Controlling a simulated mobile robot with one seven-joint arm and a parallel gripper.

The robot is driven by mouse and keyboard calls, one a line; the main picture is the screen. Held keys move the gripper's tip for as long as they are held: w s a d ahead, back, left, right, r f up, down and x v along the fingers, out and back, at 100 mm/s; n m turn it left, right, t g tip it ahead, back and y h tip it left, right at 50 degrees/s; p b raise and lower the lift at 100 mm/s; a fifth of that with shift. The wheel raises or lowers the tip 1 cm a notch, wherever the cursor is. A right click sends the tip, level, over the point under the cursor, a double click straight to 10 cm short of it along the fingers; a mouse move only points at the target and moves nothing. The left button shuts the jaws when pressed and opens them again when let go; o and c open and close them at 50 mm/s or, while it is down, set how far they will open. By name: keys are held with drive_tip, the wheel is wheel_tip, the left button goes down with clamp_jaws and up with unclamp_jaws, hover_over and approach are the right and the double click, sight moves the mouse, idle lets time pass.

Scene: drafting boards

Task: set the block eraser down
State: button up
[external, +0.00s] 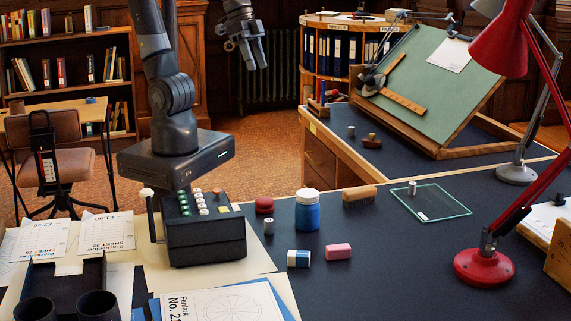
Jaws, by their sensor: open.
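A pink block (338,251), which looks like an eraser, lies on the dark desk top near the front middle. A blue-and-white block (298,258), also eraser-like, lies just left of it, apart from it. I cannot tell for certain which one is the block eraser. My gripper (248,56) hangs at the upper middle of the external view with its fingers apart. Nothing shows between the fingers. It is well away from both blocks in the picture and touches neither. Part of my arm runs out of the top of the view.
A blue jar (307,212), a wooden brush (359,194) and a glass plate (430,203) stand around the blocks. A red lamp (484,266) is at right, a keyed machine (203,230) at left. Bare desk lies right of the pink block.

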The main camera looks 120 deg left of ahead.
drive_tip(key=s+a+f+m+t, duration=0.1)
drive_tip(key=s+a, duration=0.1)
drive_tip(key=s, duration=0.6)
drive_tip(key=shift+a+f+y, duration=0.3)
drive_tip(key=shift+a+f, duration=0.05)
drive_tip(key=shift+a, duration=0.05)
idle(0.7)
